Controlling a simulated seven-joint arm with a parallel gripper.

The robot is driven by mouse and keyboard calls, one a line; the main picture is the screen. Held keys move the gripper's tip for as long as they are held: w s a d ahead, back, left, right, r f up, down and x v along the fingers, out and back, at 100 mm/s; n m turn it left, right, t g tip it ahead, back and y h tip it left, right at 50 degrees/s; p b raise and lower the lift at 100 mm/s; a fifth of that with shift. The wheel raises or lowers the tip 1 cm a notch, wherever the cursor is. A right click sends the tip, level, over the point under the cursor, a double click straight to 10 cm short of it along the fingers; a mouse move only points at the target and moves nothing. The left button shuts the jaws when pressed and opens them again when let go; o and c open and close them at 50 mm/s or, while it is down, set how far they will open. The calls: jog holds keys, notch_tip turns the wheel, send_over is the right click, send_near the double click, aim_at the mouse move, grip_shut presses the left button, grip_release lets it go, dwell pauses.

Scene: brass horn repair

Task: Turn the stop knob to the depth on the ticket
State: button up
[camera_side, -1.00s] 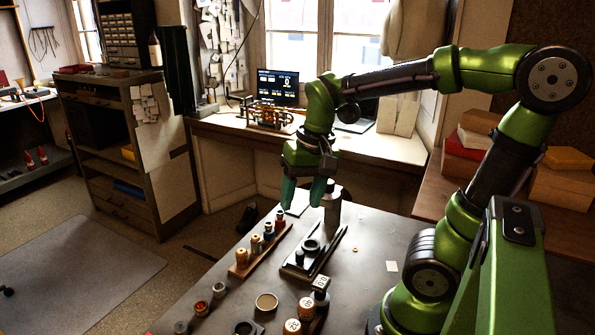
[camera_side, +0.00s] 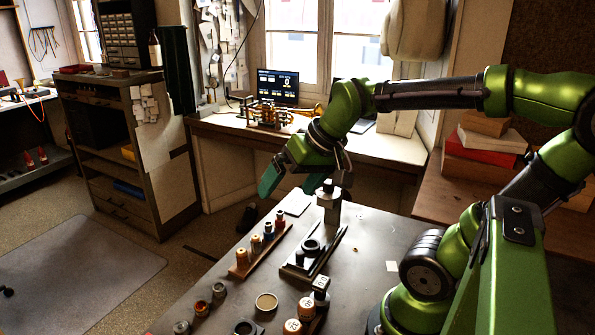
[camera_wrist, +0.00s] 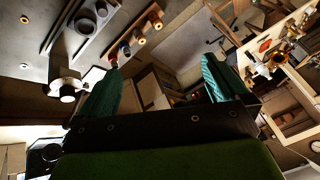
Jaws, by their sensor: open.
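The fixture (camera_side: 300,262) is a dark flat base with a round ring on the table. A grey post (camera_side: 329,208) stands at its far end with a small dark knob-like top (camera_side: 328,186); I cannot tell if this is the stop knob. In the wrist view the post (camera_wrist: 64,86) is at left, outside the fingers. My gripper (camera_side: 292,185) is open and empty, tilted, above and left of the post. One green finger is close to the post top in the side view; contact is unclear. A white card (camera_side: 392,266) lies on the table, perhaps the ticket; no writing is readable.
A wooden rack (camera_side: 256,254) of several coloured spools stands left of the fixture.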

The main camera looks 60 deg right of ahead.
jog(key=w+d+r+n+g, duration=0.1)
jog(key=d+r+n+g, duration=0.3)
jog(key=d, duration=0.7)
jog(key=d+r+n+g, duration=0.2)
jog(key=d+r, duration=0.3)
jog(key=d, duration=0.6)
notch_tip(320, 180, down, 10)
jog(key=shift+a+r+h, duration=0.2)
jog(key=shift+a+h, duration=0.1)
jog(key=shift+w, duration=0.1)
